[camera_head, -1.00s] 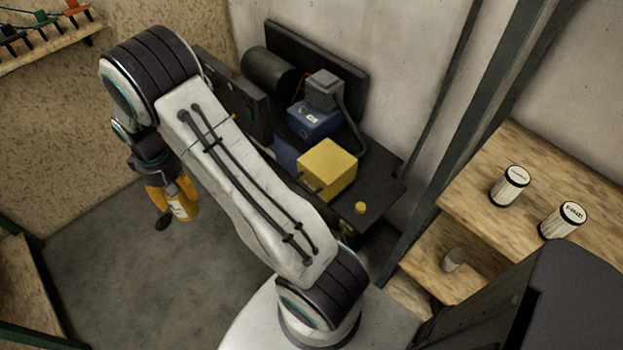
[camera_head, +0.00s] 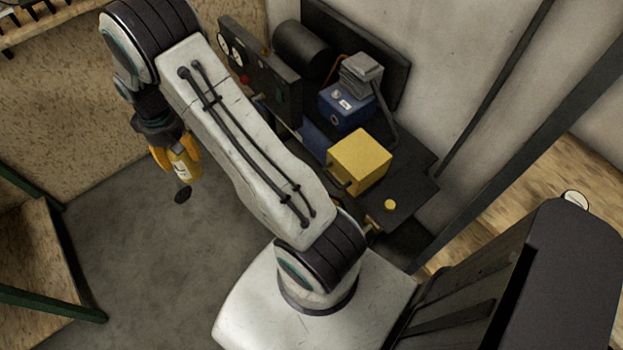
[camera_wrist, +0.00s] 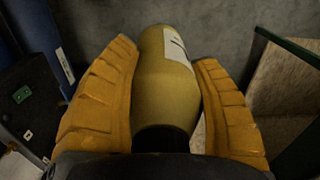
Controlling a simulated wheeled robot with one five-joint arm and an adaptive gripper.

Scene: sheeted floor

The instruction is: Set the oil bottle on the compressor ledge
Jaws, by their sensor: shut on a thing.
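My gripper (camera_head: 176,165) is shut on the yellow oil bottle (camera_head: 184,164), which hangs tilted in the air over the grey floor, left of my upper arm. In the wrist view the bottle (camera_wrist: 165,85) lies between my orange fingers (camera_wrist: 165,105), with a pale label on its side. The compressor (camera_head: 345,103) stands against the wall to the right, with a blue block, a grey finned head, a dark tank and a yellow box. Its dark ledge (camera_head: 412,190) sticks out at the front, with a small yellow knob on it. My arm hides part of the compressor's left side.
A dark gauge panel (camera_head: 262,75) stands at the compressor's left. A wooden shelf (camera_head: 515,225) is at the right behind a dark post. A green-framed wooden bench (camera_head: 40,255) is at the left. The floor (camera_head: 130,260) between is clear.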

